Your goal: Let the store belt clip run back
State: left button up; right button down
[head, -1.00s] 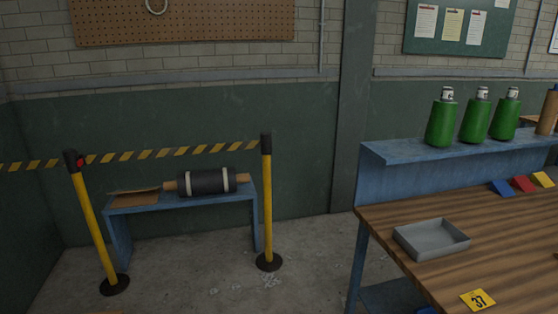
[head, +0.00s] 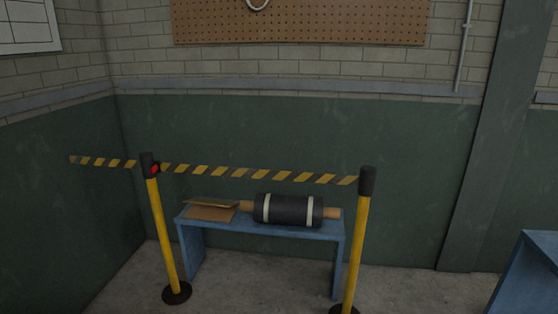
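A yellow-and-black striped belt (head: 255,173) stretches between two yellow posts with black heads. The left post (head: 162,235) has a red part (head: 154,169) on its black head. The right post (head: 357,250) stands in front of the bench's right end, and the belt meets its black head (head: 367,181). Another striped belt length (head: 100,162) runs left from the left post towards the green wall. The belt's clip is too small to make out. Neither of my grippers is in view.
Behind the belt, a blue bench (head: 270,226) carries a dark roll with two pale bands (head: 288,210) and brown cardboard (head: 211,210). A pegboard (head: 300,20) hangs above. Part of a blue workbench (head: 528,275) stands at the right. Concrete floor (head: 250,287) shows between the posts.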

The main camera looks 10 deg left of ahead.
aim_at(156, 169)
jog(key=i+u, duration=0.3)
jog(key=i, duration=0.2)
jog(key=i+l+u, duration=0.1)
jog(key=i+u, duration=0.2)
jog(key=i, duration=0.2)
jog(key=i+l+u, duration=0.3)
jog(key=i, duration=0.2)
jog(key=i+j+u, duration=0.15)
jog(key=i+u, duration=0.2)
jog(key=u, duration=0.15)
jog(key=i+u, duration=0.35)
jog(key=u, duration=0.15)
jog(key=i+l+u, duration=0.15)
jog(key=i+u, duration=0.2)
jog(key=u, duration=0.15)
jog(key=i+l+u, duration=0.25)
jog(key=u, duration=0.25)
jog(key=i+l, duration=0.05)
jog(key=i, duration=0.05)
